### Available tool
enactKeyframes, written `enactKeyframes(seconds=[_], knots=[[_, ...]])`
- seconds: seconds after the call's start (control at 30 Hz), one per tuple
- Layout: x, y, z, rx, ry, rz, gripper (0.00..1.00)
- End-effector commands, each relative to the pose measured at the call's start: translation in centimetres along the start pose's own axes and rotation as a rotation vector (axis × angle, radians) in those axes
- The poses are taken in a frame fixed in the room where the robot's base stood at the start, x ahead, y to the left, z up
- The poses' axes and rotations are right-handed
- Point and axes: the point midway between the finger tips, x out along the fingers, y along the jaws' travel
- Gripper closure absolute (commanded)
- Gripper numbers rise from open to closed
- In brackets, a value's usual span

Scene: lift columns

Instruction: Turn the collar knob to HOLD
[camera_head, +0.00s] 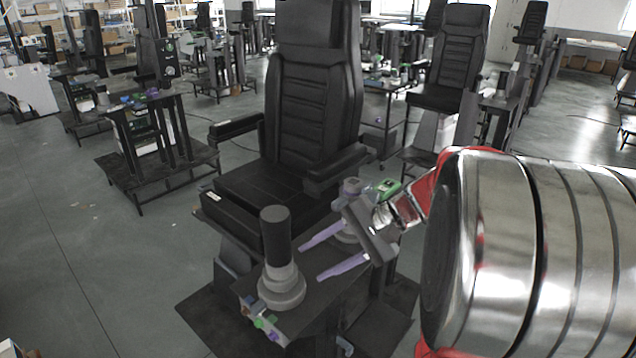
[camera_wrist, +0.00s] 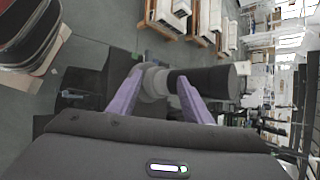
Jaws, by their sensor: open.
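A column with a dark cylindrical top (camera_head: 275,235) and a grey stepped collar (camera_head: 281,284) stands upright on a small dark stand in front of a black chair. No HOLD marking can be read on the collar. My gripper (camera_head: 311,264) comes in from the right with its two purple fingers open and pointing at this column, the tips short of it in the head view. In the wrist view, the grey collar (camera_wrist: 154,83) lies between and beyond the open fingers, and the dark top (camera_wrist: 212,80) extends to the right behind one finger. I cannot tell whether they touch.
A second grey column (camera_head: 349,190) stands behind my gripper, partly hidden by it. Small green and blue parts (camera_head: 266,325) sit at the stand's front edge. The black chair (camera_head: 315,110) is close behind. Open floor (camera_head: 110,270) lies to the left.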

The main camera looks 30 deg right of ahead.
Motion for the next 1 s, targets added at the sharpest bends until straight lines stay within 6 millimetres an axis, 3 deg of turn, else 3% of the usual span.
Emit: enactKeyframes(seconds=[0.33,0.6,0.8,1.0], knots=[[-7.0,0.6,-10.5,0.269,-0.013,-0.387,0.55],[-14.8,4.4,-18.3,0.407,0.020,-0.716,0.55],[-18.8,7.1,-21.3,0.449,0.050,-0.869,0.55],[-19.6,7.6,-21.8,0.454,0.055,-0.898,0.55]])
